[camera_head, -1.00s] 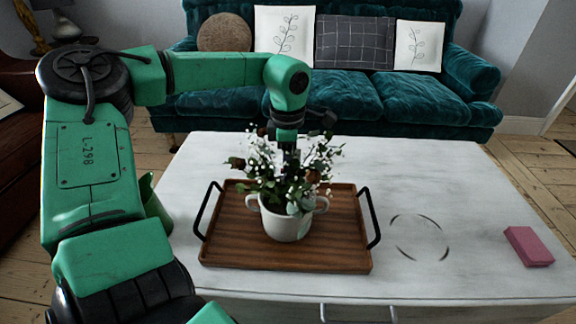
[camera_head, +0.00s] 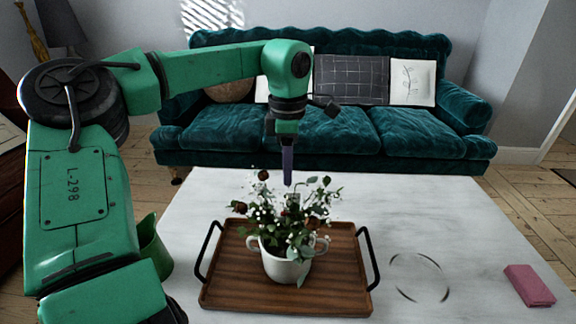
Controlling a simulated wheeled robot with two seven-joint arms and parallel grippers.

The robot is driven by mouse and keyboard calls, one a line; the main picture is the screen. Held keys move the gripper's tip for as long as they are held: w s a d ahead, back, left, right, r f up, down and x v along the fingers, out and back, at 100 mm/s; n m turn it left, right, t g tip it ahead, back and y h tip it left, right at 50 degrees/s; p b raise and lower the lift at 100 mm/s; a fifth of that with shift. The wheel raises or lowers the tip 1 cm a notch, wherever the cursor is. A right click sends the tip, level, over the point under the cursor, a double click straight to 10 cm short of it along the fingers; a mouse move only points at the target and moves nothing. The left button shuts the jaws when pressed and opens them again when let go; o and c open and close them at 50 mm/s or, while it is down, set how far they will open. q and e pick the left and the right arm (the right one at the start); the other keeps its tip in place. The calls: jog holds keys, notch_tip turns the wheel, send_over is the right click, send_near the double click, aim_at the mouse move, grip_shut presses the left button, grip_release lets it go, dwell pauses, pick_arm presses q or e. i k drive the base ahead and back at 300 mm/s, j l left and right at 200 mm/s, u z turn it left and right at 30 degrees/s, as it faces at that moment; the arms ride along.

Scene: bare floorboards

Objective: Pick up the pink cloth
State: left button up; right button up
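The pink cloth (camera_head: 528,286) is a small folded block lying flat on the white table at the far right, near its front edge. My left gripper (camera_head: 288,168) points down above the flowers in the white pot, far to the left of the cloth and well apart from it. Its fingers show edge-on as one dark narrow shape, so I cannot tell whether they are open or shut. Nothing is seen hanging from it. My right gripper is out of view.
A wooden tray (camera_head: 220,290) with black handles holds the white flower pot (camera_head: 284,268) mid-table. A green container (camera_head: 153,246) stands by the table's left side. A dark ring mark (camera_head: 443,287) lies between tray and cloth. A teal sofa (camera_head: 340,137) stands behind.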

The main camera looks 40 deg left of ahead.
aim_at(530, 287)
jog(key=k+l, duration=0.2)
jog(key=k, duration=0.3)
jog(key=k+l, duration=0.15)
jog(key=k, duration=0.3)
